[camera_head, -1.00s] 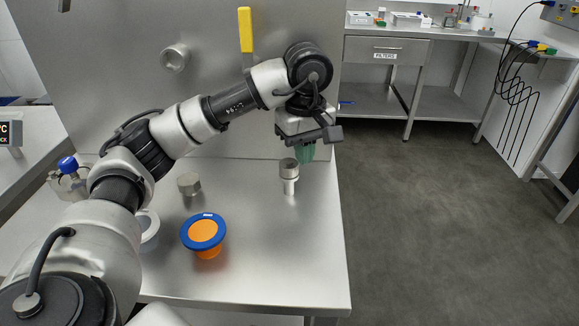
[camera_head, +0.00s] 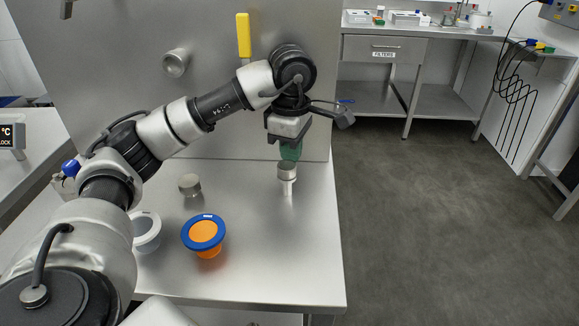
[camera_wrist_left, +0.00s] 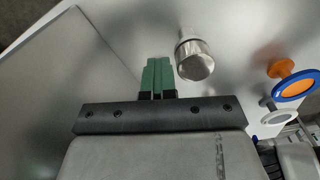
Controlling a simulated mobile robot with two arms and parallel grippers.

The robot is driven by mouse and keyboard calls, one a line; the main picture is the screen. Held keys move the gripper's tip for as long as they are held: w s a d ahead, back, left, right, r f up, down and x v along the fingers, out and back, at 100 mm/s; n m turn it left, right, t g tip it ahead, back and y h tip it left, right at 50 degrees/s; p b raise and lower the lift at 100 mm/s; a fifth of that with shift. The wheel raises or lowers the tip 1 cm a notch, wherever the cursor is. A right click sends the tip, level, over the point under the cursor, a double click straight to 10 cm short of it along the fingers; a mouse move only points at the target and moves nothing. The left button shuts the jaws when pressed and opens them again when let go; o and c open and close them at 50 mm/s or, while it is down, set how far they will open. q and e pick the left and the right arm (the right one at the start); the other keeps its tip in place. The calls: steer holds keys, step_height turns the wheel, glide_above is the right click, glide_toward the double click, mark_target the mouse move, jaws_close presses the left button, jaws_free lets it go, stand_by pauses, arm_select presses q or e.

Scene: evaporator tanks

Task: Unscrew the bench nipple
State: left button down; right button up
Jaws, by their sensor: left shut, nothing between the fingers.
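A steel fitting, which I take for the bench nipple (camera_head: 287,173), stands upright on the steel bench (camera_head: 260,250) near its right edge. It has a wide round head on a narrower pale stem. My left gripper (camera_head: 291,152) has green fingers pointing down, just above and behind that head. The left wrist view shows the green fingers (camera_wrist_left: 158,78) shut together and empty, with the fitting (camera_wrist_left: 194,60) to their right, apart from them. My right gripper does not show.
A short steel piece (camera_head: 189,185) sits on the bench to the left. An orange cup with a blue rim (camera_head: 204,232) and a white cup (camera_head: 146,231) stand nearer. The steel back panel (camera_head: 120,60) carries a pipe stub (camera_head: 175,63) and a yellow handle (camera_head: 244,35).

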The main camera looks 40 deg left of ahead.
arm_select(q)
steer(key=shift+s+a+r+n, duration=0.1)
steer(key=shift+a+n, duration=0.35)
steer(key=shift+n, duration=0.55)
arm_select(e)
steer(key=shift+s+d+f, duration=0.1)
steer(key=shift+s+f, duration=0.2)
arm_select(q)
steer(key=shift+s+a+n, duration=0.1)
steer(key=shift+a+n, duration=0.05)
steer(key=shift+n, duration=0.35)
steer(key=n, duration=0.2)
steer(key=s+a+n+p, duration=0.1)
steer(key=n, duration=0.1)
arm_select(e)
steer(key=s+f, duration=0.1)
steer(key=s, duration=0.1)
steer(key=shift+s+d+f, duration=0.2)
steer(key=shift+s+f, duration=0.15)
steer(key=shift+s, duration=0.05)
